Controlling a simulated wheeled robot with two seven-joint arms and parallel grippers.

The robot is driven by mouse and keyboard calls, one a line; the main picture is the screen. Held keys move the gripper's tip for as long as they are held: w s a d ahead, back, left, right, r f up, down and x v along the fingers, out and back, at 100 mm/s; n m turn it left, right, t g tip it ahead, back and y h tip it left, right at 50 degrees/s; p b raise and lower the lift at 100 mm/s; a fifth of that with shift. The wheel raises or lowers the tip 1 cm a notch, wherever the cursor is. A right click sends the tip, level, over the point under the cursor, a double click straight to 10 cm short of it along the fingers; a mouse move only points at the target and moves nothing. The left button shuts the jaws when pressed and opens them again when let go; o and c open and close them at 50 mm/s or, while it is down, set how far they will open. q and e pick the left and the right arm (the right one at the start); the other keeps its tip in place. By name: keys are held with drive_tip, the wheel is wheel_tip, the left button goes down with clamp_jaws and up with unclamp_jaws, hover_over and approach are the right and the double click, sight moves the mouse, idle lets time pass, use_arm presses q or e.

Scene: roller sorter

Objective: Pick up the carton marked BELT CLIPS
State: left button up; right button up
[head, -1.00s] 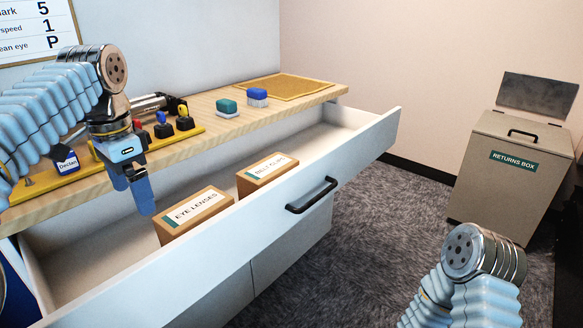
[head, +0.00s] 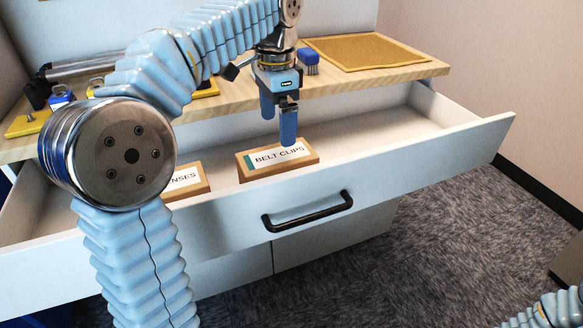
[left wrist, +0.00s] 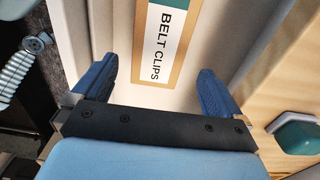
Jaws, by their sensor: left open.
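The carton marked BELT CLIPS (head: 262,172) is a brown box with a white and teal label, lying in the open drawer (head: 400,165). It also shows in the left wrist view (left wrist: 150,75), label up, ahead of and between the fingers. My left gripper (head: 278,122) is open and empty, fingers pointing down, above the carton's back edge; in the left wrist view the fingers (left wrist: 155,88) stand apart on either side of it. A second carton (head: 188,182), its label partly hidden by my left arm, lies left of it. My right gripper is not in view.
The drawer's front wall with its dark handle (head: 308,212) stands in front of the cartons. Behind is a wooden counter with a yellow mat (head: 368,52) and a blue brush (head: 308,60). The drawer's right part is empty.

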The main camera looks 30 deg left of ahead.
sight(277, 155)
use_arm(q)
wheel_tip(277, 155, down, 6)
drive_tip(key=shift+r+b, duration=0.25)
drive_tip(key=shift+b, duration=0.25)
drive_tip(key=shift+s+a+f+b, duration=0.1)
drive_tip(key=shift+f+b, duration=0.05)
drive_tip(key=shift+f, duration=1.45)
drive_tip(key=shift+s+f+b, duration=0.1)
drive_tip(key=shift+f+b, duration=0.05)
drive_tip(key=shift+f, duration=1.4)
drive_tip(key=c, duration=0.9)
drive_tip(key=shift+w+r, duration=0.1)
drive_tip(key=shift+c, duration=0.6)
drive_tip(key=shift+r, duration=0.1)
